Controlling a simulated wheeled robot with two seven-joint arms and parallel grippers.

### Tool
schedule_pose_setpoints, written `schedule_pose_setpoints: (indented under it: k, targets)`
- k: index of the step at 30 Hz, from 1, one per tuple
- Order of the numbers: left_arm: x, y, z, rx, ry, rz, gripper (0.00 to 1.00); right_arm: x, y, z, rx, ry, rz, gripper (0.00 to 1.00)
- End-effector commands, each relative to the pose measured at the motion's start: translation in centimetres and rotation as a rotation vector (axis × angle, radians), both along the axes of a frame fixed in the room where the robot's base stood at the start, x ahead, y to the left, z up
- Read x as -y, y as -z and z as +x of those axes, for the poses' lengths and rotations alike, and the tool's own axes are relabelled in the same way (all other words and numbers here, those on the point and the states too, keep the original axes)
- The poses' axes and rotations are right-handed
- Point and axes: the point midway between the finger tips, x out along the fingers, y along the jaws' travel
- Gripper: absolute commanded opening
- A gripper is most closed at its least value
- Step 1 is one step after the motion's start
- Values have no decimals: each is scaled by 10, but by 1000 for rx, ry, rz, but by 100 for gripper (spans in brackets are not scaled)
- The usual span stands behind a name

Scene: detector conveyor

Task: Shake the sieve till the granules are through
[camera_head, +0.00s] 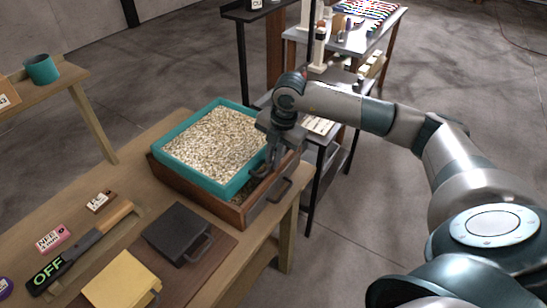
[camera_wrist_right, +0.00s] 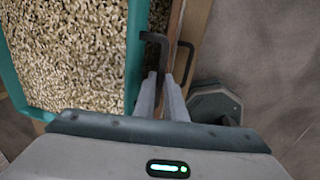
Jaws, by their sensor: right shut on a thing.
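The sieve is a square frame with a teal rim (camera_head: 237,185), and it also shows in the wrist view (camera_wrist_right: 137,50). Pale granules (camera_head: 214,142) cover its whole floor. It sits on a brown wooden box (camera_head: 205,200), set off toward the back left, so a strip of the box's inside shows at the front right. My right gripper (camera_head: 271,166) is at the sieve's right side, shut on its dark handle (camera_wrist_right: 154,37). The box has its own dark handle (camera_head: 281,190) close by. My left gripper is out of view.
On the wooden table (camera_head: 165,270) in front lie a dark block with a handle (camera_head: 177,233), a yellow block (camera_head: 122,279), a paddle marked OFF (camera_head: 78,248) and small labelled tags. A teal cup (camera_head: 41,69) stands on another table. Dark shelves (camera_head: 325,143) stand behind my right arm.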

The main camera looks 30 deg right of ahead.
Motion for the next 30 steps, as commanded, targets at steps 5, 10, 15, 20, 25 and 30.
schedule_pose_setpoints:
  k: [5,10,15,20,25,30]
  targets:
    - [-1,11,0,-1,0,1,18,-6,3,13,4,0,3,0]
    - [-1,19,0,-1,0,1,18,-12,1,28,4,0,2,0]
    - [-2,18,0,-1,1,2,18,-12,-1,30,5,1,1,0]
    - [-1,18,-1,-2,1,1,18,-12,-2,30,7,1,2,20]
    - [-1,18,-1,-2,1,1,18,-12,-1,30,4,0,2,29]
    - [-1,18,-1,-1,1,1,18,-12,-1,29,2,0,1,29]
